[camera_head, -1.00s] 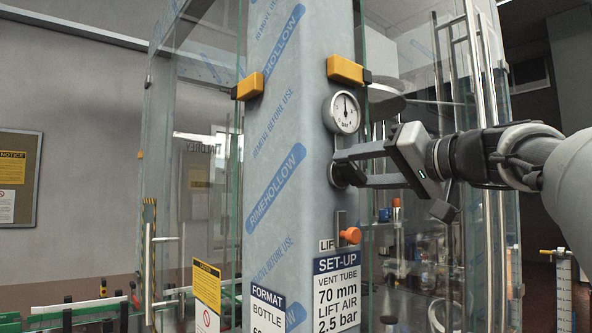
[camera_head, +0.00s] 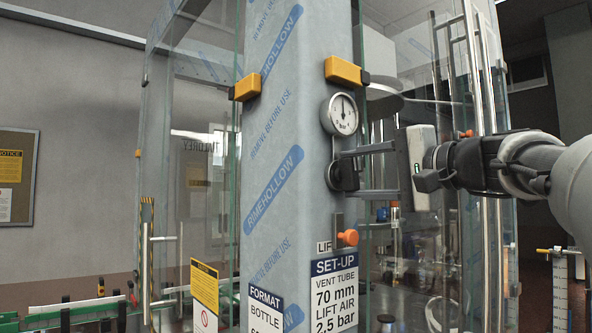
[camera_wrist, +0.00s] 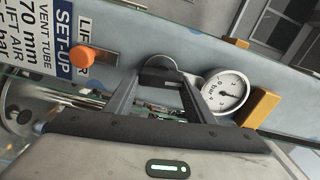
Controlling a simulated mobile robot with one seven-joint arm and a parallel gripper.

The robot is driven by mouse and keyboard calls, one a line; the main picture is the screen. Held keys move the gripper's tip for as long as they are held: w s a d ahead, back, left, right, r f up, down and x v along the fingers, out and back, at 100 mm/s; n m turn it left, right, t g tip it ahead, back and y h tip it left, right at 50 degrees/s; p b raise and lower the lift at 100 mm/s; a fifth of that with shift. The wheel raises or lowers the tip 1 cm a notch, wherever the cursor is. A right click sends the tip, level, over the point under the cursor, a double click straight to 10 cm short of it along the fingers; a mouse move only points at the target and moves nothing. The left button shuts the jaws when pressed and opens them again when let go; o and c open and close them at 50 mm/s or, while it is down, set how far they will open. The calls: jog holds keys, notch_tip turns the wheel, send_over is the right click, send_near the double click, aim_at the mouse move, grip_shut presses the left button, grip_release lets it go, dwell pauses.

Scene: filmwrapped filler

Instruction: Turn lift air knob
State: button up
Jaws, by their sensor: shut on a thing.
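The black knob (camera_head: 343,177) sits on the grey column just below the round white pressure gauge (camera_head: 343,114). My gripper (camera_head: 350,174) reaches in from the right and is shut on this knob, one finger above and one below. In the wrist view the knob (camera_wrist: 160,78) lies between the two fingertips, partly hidden. The gauge, marked in bar, also shows in the wrist view (camera_wrist: 224,91); its needle points to about the middle of the scale, near 2. The set-up sign (camera_head: 335,290) below reads lift air 2.5 bar.
An orange knob (camera_head: 348,238) sticks out below the black one, above the sign. Yellow-orange clamps (camera_head: 343,71) hold glass panels on both sides of the column. A vertical metal rail (camera_head: 487,100) and glass stand behind my gripper.

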jog(key=m+p, duration=0.1)
jog(key=m, duration=0.3)
jog(key=shift+p, duration=0.35)
jog(key=shift+f+m+p, duration=0.15)
jog(key=shift+m+p, duration=0.55)
jog(key=shift+m, duration=1.1)
jog(key=o, duration=1)
jog(key=shift+o, duration=0.2)
jog(key=shift+f, duration=0.1)
